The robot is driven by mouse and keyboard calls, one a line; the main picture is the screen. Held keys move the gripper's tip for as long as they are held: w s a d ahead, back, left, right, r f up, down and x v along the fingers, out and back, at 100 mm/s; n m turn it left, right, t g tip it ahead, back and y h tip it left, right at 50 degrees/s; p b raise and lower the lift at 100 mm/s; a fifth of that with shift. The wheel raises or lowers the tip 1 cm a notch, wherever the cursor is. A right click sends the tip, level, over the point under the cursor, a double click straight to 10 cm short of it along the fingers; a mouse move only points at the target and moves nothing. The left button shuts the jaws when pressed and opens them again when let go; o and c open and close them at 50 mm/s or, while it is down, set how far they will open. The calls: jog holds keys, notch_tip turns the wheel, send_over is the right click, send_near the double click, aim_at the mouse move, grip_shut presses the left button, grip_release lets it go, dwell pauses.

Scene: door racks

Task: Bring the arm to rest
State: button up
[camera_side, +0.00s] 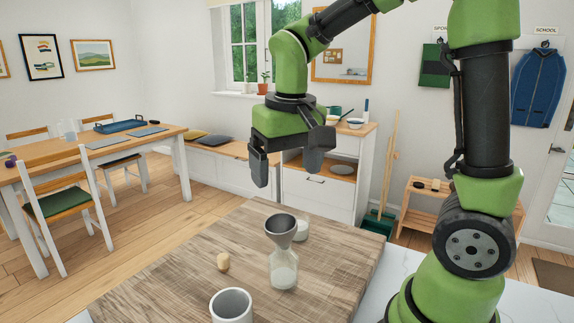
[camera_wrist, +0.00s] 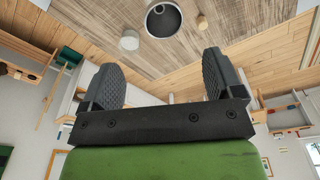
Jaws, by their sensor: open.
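My gripper (camera_side: 286,172) hangs above the wooden worktop (camera_side: 175,265), its two dark fingers apart with nothing between them. It also shows in the wrist view (camera_wrist: 160,72), open and empty. Below it, a glass bottle (camera_side: 284,272) with pale contents stands upright on the worktop. A grey funnel (camera_side: 281,232) sits in the bottle's mouth and also shows in the wrist view (camera_wrist: 163,20). My gripper is clear of both.
A cork (camera_side: 223,262) lies left of the bottle. A grey-white cup (camera_side: 231,305) stands at the front. A small white round thing (camera_side: 301,231) is partly hidden behind the funnel. The worktop's left part is bare. A dining table (camera_side: 95,148) and chairs stand beyond.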

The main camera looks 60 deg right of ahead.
jog(key=s+a+r+t+y, duration=0.1)
jog(key=s+a+r+t, duration=0.1)
jog(key=s, duration=0.3)
jog(key=s+a+r+n+t+y, duration=0.1)
jog(key=s+a+r+t, duration=0.1)
jog(key=s, duration=0.3)
jog(key=shift+a+r+t+y, duration=0.3)
jog(key=shift+a+t, duration=0.2)
jog(key=shift+t, duration=0.3)
jog(key=shift+s+a, duration=0.15)
jog(key=shift+s, duration=0.25)
